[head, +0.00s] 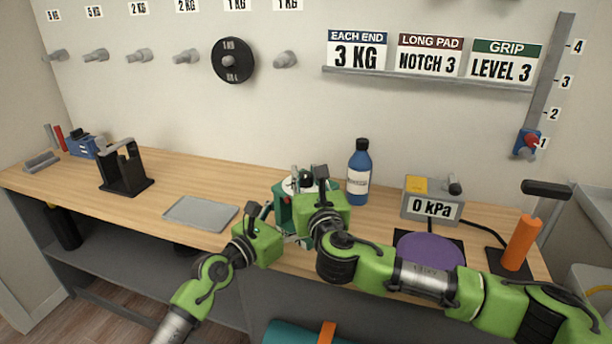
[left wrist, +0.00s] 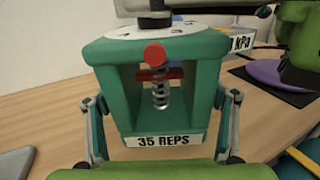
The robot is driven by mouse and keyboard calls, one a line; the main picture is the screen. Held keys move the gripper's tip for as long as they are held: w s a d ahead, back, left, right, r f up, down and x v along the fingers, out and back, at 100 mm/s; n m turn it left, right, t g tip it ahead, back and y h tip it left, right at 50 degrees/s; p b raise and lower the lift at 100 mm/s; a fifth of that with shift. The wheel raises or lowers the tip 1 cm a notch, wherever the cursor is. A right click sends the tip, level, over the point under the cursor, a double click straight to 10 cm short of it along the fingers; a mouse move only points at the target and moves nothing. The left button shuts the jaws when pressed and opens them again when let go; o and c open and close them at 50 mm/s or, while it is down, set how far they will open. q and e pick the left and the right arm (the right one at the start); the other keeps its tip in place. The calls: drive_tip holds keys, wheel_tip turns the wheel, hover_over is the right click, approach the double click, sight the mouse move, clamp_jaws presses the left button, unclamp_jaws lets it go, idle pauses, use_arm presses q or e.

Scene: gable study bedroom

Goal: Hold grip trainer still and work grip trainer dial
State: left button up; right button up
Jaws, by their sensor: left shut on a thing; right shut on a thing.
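The grip trainer (left wrist: 112,75) is a teal frame with a red knob, a spring and a "35 REPS" label on its front; it stands upright on the desk, partly hidden by my arms in the head view (head: 281,207). Its white dial plate (left wrist: 125,31) lies on top, with a black dial knob (left wrist: 154,21) at its middle. My left gripper (left wrist: 161,130) is shut on the trainer's body, one finger at each side. My right gripper (head: 306,178) comes down from above and is shut on the dial knob. The dial's marks are too small to read.
A blue bottle (head: 359,172) stands close behind my right gripper. A "0 kPa" gauge box (head: 432,203), a purple pad (head: 430,247) and an orange handle (head: 522,241) are at right. A grey tray (head: 201,212) lies left. Wall cards (head: 501,63) include "GRIP LEVEL 3".

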drive_tip(key=shift+m+h, duration=1.1)
drive_tip(key=shift+h, duration=0.6)
drive_tip(key=o, duration=1.2)
drive_tip(key=shift+c, duration=0.2)
drive_tip(key=s, duration=1.2)
drive_tip(key=shift+d, duration=0.1)
